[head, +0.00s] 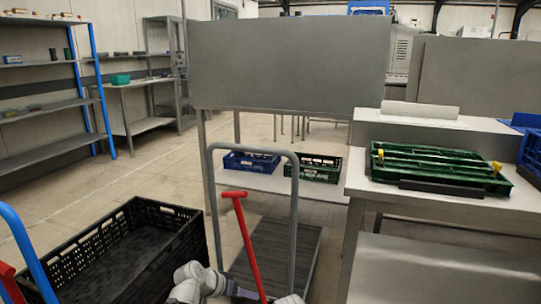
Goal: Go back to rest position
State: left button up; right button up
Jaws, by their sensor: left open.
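My left gripper (240,292) shows small and dark at the bottom edge, at the end of my pale grey arm. It is open, and I see nothing between its fingers. It is in front of the platform trolley (296,215) and right of the black crate (185,245).
The open black crate looks empty. The trolley has a grey hoop handle, and a red bar (246,245) stands in front. A green crate (440,182) lies on the right-hand table (400,205). Blue (250,166) and green (316,172) crates sit on a low shelf behind. Floor is clear at left.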

pick_arm(q)
jog(key=s+a+f+n+g+y, duration=0.2)
jog(key=s+a+f+y, duration=0.15)
jog(key=s, duration=0.25)
jog(key=s+a+f+n+g+y, duration=0.2)
jog(key=s+a+y, duration=0.15)
jog(key=s, duration=0.35)
jog(key=s+d+r+m+g+y+p, duration=0.1)
jog(key=s+d+r+m+p, duration=0.4)
jog(key=d, duration=0.5)
notch_tip(320, 180, up, 38)
jog(key=s+n+p, duration=0.1)
jog(key=p, duration=3.6)
jog(key=shift+a+f+p, duration=0.2)
jog(key=shift+a+p, duration=0.1)
